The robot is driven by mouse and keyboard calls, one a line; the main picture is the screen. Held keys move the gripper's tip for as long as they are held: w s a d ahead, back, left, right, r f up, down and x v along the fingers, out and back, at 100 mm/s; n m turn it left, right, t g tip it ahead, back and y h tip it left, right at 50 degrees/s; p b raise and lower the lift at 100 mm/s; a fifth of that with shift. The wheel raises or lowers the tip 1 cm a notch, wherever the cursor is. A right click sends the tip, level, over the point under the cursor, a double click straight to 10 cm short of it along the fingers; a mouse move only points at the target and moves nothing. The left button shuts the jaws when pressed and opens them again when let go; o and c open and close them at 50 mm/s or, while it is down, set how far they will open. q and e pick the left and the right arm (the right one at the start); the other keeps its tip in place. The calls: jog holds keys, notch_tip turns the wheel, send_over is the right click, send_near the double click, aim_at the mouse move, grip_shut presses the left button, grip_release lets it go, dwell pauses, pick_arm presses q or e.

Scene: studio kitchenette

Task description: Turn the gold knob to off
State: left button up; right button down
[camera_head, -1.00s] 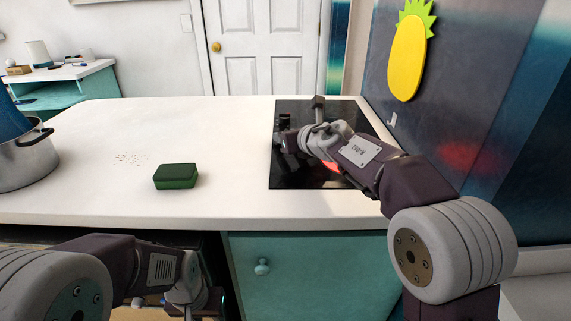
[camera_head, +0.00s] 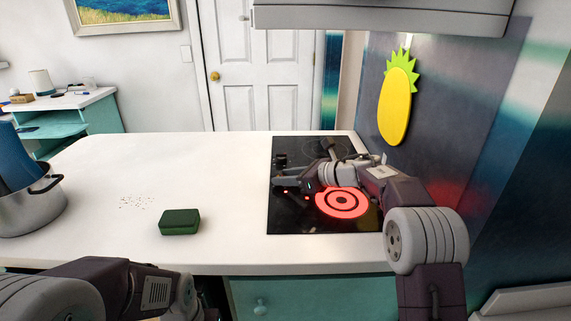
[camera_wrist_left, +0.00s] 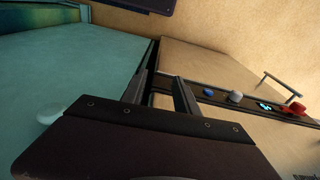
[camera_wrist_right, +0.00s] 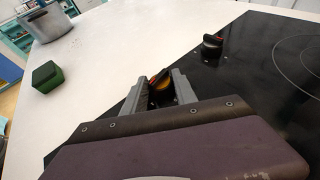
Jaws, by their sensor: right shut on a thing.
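The gold knob (camera_wrist_right: 161,92) sits on the black hob (camera_head: 330,150), near its left edge. In the right wrist view it shows between my right gripper's fingers (camera_wrist_right: 162,84), which are shut on it. Its pointer part is partly hidden by the fingers. In the head view my right gripper (camera_head: 288,187) reaches low over the hob's left edge and hides the knob. A burner ring (camera_head: 343,203) glows red, partly under my right arm. My left gripper (camera_wrist_left: 161,83) is open and empty, low in front of the counter cabinets.
A second, dark knob (camera_wrist_right: 212,44) stands farther along the hob. A green sponge (camera_head: 180,222), crumbs (camera_head: 137,202) and a steel pot (camera_head: 35,207) are on the white counter. A hood (camera_head: 380,16) overhangs the hob. The counter between sponge and hob is clear.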

jog(key=shift+f+p, duration=0.1)
jog(key=shift+p, duration=0.2)
jog(key=c, duration=1)
grip_release()
